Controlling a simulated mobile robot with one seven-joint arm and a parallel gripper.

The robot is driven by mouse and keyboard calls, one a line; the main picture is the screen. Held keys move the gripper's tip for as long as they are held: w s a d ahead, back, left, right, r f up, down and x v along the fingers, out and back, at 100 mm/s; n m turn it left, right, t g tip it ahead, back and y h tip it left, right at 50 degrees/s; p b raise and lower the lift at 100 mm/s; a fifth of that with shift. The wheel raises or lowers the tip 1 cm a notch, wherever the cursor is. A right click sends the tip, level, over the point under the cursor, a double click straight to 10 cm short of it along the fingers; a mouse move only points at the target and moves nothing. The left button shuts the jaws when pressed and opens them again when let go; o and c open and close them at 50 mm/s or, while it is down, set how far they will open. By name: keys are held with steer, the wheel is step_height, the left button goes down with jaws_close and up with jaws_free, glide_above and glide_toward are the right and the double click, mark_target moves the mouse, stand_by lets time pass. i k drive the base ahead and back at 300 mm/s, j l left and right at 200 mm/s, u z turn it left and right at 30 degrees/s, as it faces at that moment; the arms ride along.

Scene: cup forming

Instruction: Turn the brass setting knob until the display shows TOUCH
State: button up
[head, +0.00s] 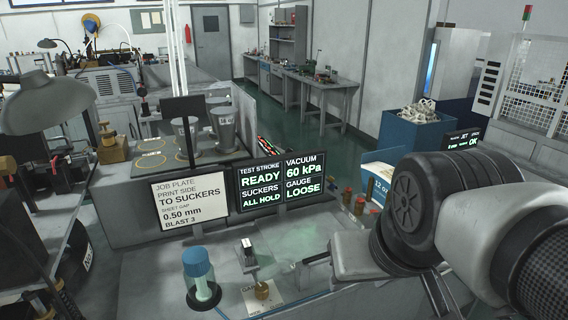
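A brass knob (262,290) sits on a small pale plate with partly readable lettering, near the front of the grey bench. The dark display (286,183) behind it reads TEST STROKE READY, SUCKERS ALL HOLD, VACUUM 60 kPa and GAUGE LOOSE. My arm comes in from the right. My gripper (315,260) is low over the bench, right of the brass knob and apart from it. Its fingers are small and pale here, and I cannot tell whether they are open or shut.
A blue-capped container (201,277) stands left of the knob. A small upright block (247,255) stands just behind the knob. A job plate sign (189,200) stands beside the display. Several brass and red fittings (359,204) are behind my arm.

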mark_target(262, 289)
steer(key=k+l+z, duration=0.1)
steer(key=z, duration=0.3)
steer(key=l+u, duration=0.1)
steer(key=u, duration=1)
steer(key=i+j+z, duration=0.1)
steer(key=i, duration=0.05)
